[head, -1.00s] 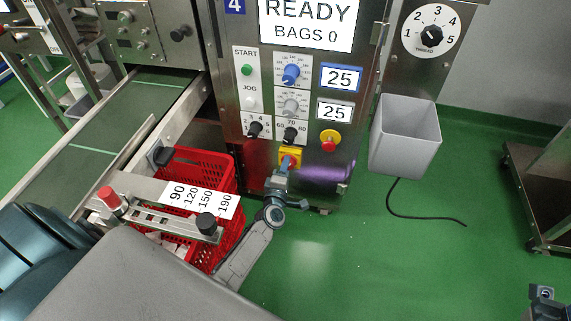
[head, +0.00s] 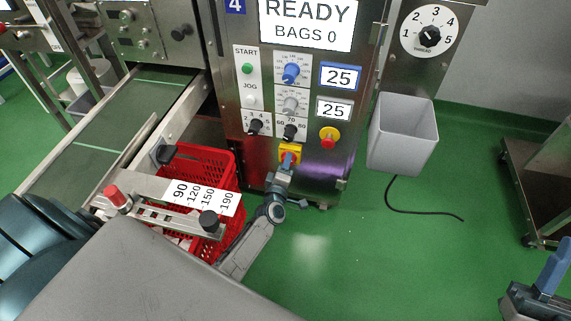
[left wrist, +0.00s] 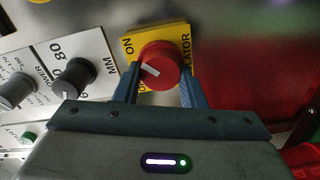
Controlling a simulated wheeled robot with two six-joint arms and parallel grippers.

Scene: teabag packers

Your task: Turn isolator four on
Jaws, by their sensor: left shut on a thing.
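The isolator is a red round knob (left wrist: 163,62) with a white pointer mark, on a yellow plate (left wrist: 130,42) lettered ON and ISOLATOR. In the head view the yellow plate (head: 290,147) is low on the front of machine 4. My left gripper (left wrist: 158,80) has its blue fingers on both sides of the knob, shut on it. In the head view the left gripper (head: 285,168) reaches up to the plate from below and covers part of it. The pointer slants toward the plate's left side; its exact setting is hard to read. My right gripper (head: 545,285) is at the lower right, partly cut off.
A red crate (head: 215,160) and a metal length guide (head: 150,207) are at the left. A grey bin (head: 403,140) hangs at the right. The green floor at the lower right is mostly clear.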

